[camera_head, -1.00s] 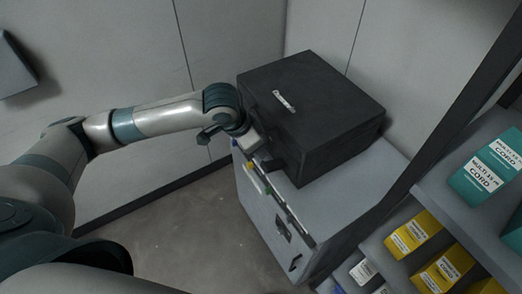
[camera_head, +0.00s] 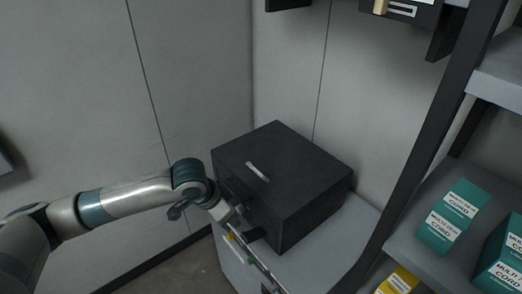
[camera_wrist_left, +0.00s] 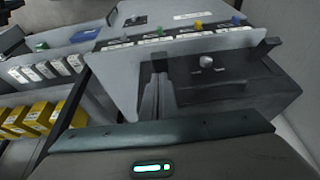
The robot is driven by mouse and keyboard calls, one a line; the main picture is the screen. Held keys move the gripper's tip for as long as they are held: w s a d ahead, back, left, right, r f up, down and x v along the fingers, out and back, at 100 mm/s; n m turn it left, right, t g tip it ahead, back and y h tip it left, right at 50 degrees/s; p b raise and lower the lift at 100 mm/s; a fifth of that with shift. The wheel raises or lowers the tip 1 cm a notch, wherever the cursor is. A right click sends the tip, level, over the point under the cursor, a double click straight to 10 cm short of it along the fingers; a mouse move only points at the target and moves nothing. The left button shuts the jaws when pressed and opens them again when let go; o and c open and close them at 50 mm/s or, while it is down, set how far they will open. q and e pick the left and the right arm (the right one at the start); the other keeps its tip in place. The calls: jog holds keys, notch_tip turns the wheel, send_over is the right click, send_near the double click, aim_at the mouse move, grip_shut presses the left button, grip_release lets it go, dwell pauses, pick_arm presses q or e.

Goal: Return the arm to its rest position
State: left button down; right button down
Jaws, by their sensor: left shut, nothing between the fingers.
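My left arm comes in from the left in the head view. Its gripper (camera_head: 232,213) is at the near left side of a black box (camera_head: 315,195), beside its lower front. The fingers are small and partly merge with the dark box there, and I see nothing held in them. In the left wrist view, the black box (camera_wrist_left: 245,92) shows with a small round knob (camera_wrist_left: 206,62) on its face. Whether the gripper touches the box I cannot tell. My right gripper is out of view.
The box stands on a grey cabinet (camera_head: 345,238) with coloured tabs along its front edge. At the right, a shelf rack holds teal cord boxes (camera_head: 452,215) and a yellow box (camera_head: 398,282). Walls close in behind. Open floor (camera_head: 180,272) lies at the lower left.

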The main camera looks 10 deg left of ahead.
pick_arm(q)
jog(key=s+d+f+t+h, duration=0.1)
jog(key=s+d+f+h, duration=0.1)
jog(key=s+d+f, duration=0.6)
jog(key=s+a+f+n+y, duration=0.2)
jog(key=s+a, duration=0.2)
jog(key=s, duration=0.3)
jog(key=s+a+f+n+g+y, duration=0.1)
jog(key=s+a+n, duration=0.15)
jog(key=s, duration=0.45)
jog(key=s+a+f+n+y, duration=0.1)
jog(key=s+a+f+y, duration=0.1)
jog(key=s+a, duration=0.35)
notch_tip(320, 180, down, 34)
jog(key=s+d+g+b, duration=0.1)
jog(key=s+d+b, duration=0.1)
jog(key=b, duration=0.5)
jog(key=s+a+f+b, duration=0.2)
jog(key=s+f+b, duration=0.1)
jog(key=s+f, duration=0.6)
jog(key=s+a+f+g+b, duration=0.1)
jog(key=s+f+b, duration=0.3)
jog(key=s+f, duration=0.5)
notch_tip(320, 180, down, 8)
jog(key=shift+s+a, duration=0.25)
jog(key=shift+a, duration=0.15)
